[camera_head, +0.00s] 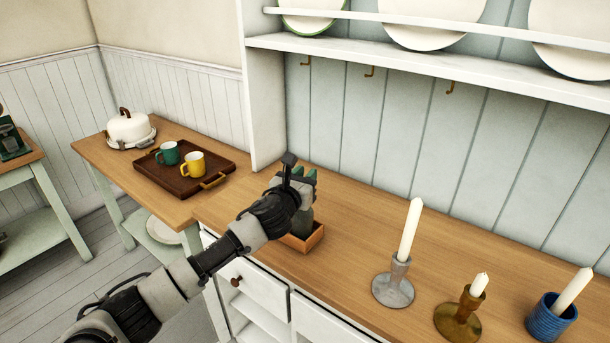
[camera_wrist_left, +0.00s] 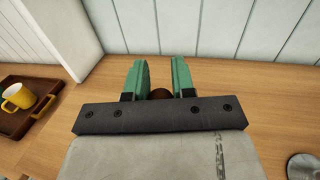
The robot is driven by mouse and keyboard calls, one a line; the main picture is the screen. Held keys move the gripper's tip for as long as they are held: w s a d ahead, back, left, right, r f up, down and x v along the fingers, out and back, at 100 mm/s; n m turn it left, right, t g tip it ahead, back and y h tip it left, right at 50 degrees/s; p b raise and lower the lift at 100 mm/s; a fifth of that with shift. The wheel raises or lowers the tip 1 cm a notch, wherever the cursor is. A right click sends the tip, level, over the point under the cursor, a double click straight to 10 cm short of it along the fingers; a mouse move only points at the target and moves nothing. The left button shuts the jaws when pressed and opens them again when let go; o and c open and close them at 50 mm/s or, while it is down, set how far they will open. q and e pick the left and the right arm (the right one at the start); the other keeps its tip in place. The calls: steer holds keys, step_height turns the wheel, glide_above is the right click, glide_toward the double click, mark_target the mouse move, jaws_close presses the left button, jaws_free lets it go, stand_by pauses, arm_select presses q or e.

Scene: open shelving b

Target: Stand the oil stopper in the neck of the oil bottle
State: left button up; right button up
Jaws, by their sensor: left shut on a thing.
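My left gripper (camera_head: 305,174) is over the counter, above a small wooden box. In the left wrist view its green fingers (camera_wrist_left: 159,80) are shut on a small brown round thing, which I take for the oil stopper (camera_wrist_left: 160,94). Only the top of the stopper shows there; in the head view the gripper hides it. A dark body, seemingly the oil bottle (camera_head: 303,221), stands in the box below the gripper. Its neck is hidden behind my gripper, so I cannot tell whether the stopper touches it. My right gripper is not in view.
The wooden box (camera_head: 312,240) sits on the counter (camera_head: 350,237). Candle holders (camera_head: 393,288) stand to the right. A tray (camera_head: 150,178) with a green mug (camera_head: 168,154) and a yellow mug (camera_head: 192,164) lies left. A plate shelf (camera_head: 420,65) overhangs the back.

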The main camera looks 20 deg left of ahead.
arm_select(q)
steer(key=shift+f, duration=0.15)
steer(key=o, duration=1)
steer(key=shift+c, duration=0.2)
